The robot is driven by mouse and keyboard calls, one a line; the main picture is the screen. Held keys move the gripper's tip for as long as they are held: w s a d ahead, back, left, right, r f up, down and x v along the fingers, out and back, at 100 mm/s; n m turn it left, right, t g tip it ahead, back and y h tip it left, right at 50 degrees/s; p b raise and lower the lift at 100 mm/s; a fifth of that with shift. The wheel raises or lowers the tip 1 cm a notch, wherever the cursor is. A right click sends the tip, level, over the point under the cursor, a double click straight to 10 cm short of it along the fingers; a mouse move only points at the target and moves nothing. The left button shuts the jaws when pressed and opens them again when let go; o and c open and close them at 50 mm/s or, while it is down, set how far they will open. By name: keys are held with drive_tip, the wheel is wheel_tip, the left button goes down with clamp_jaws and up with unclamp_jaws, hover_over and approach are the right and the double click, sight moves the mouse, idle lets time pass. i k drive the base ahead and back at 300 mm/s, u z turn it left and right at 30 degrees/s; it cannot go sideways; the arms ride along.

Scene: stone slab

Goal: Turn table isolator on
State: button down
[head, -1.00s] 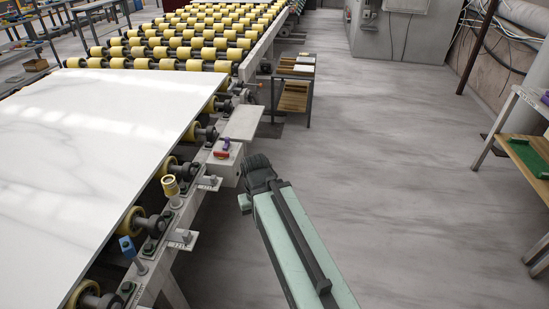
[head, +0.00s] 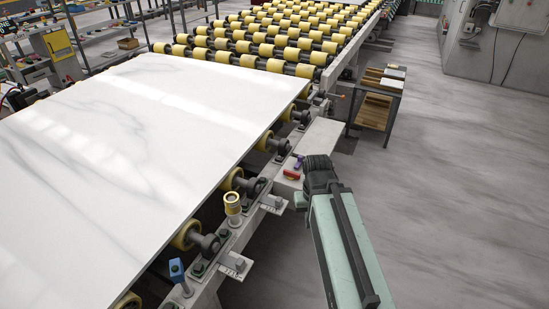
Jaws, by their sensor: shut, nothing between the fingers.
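A red rotary handle (head: 292,174), which looks like the table isolator's, sits on a pale box on the side of the roller table, just right of the marble slab. A small purple part (head: 298,162) stands just behind it. My gripper (head: 318,168) is a dark shape at the far end of my pale green arm, just right of the red handle. It is shut and empty. My arm hides its fingertips, and I cannot tell whether they touch the handle or box. The handle's exact angle is too small to read.
A large white marble slab (head: 150,150) lies on the table at left. Yellow rollers (head: 280,45) continue behind it. A small shelf cart (head: 378,100) stands beyond. Floor at right is clear.

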sight(292, 176)
drive_tip(key=u, duration=0.05)
drive_tip(key=i, duration=1.1)
drive_tip(key=u, duration=0.45)
drive_tip(key=k, duration=1.4)
drive_tip(key=z, duration=0.25)
drive_tip(key=i, duration=1.05)
drive_tip(key=z, duration=0.05)
